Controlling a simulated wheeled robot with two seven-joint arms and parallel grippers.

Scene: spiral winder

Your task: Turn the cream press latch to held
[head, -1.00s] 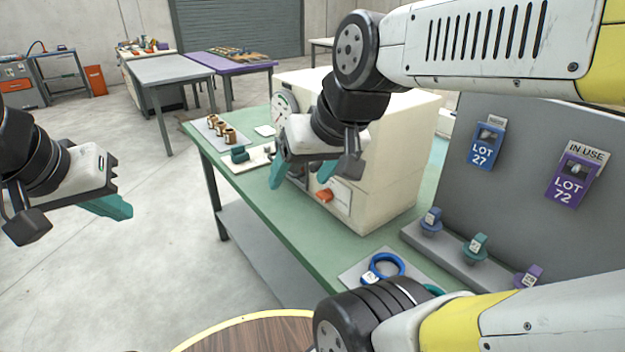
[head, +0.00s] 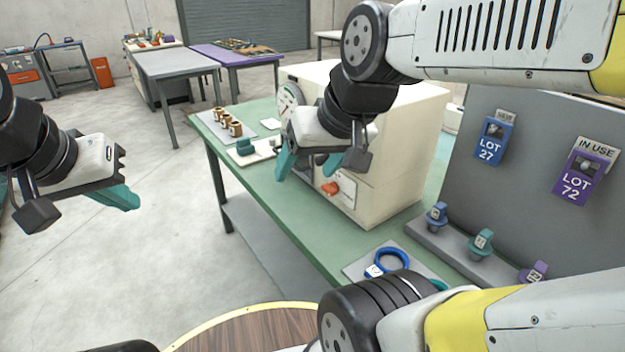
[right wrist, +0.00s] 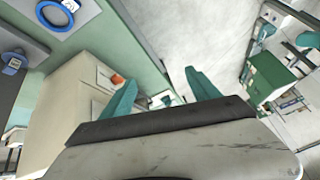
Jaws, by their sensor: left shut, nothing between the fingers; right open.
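The cream press (head: 385,150) is a boxy machine on the green table, with a round dial on its far left side. Its orange-red latch (head: 330,188) sits on a pale plate low on the front face; it also shows in the right wrist view (right wrist: 117,80). My right gripper (head: 308,168) is open and empty in front of the press, up and left of the latch in the head view, apart from it. Its teal fingers show in the right wrist view (right wrist: 160,85). My left gripper (head: 122,197) is shut and empty, over the floor left of the table.
On the green table (head: 290,220) stand several brass spools (head: 228,123), a teal part on a white plate (head: 262,153) and a blue ring (head: 391,262). A grey panel (head: 540,150) with lot tags stands at right. A round wooden table (head: 250,335) is in front.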

